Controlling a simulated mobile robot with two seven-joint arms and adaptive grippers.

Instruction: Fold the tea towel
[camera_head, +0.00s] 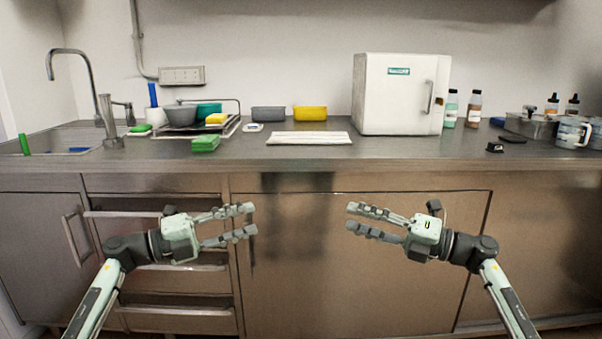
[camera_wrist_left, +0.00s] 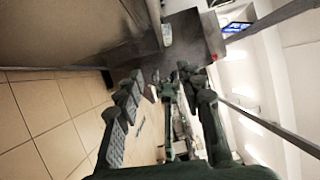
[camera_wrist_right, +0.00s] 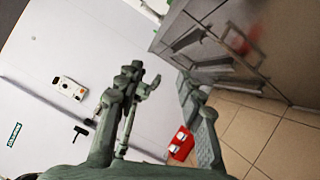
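A flat, pale cloth-like rectangle (camera_head: 308,138) lies on the steel counter left of the white box; it looks like the tea towel. A green stacked or folded item (camera_head: 206,144) lies to its left, and I cannot tell if it is cloth. My left gripper (camera_head: 246,222) is open and empty in front of the cabinet, below the counter edge. My right gripper (camera_head: 354,220) is also open and empty at about the same height, facing the left one. Both are apart from the cloth, which I cannot make out in either wrist view.
A white box-shaped appliance (camera_head: 402,94) stands right of the cloth. Grey (camera_head: 268,114) and yellow (camera_head: 310,114) tubs stand behind it. A dish rack with bowls (camera_head: 181,113) and the sink (camera_head: 70,141) are at left. Bottles, a steel pan (camera_head: 531,126) and a mug (camera_head: 572,132) stand at right.

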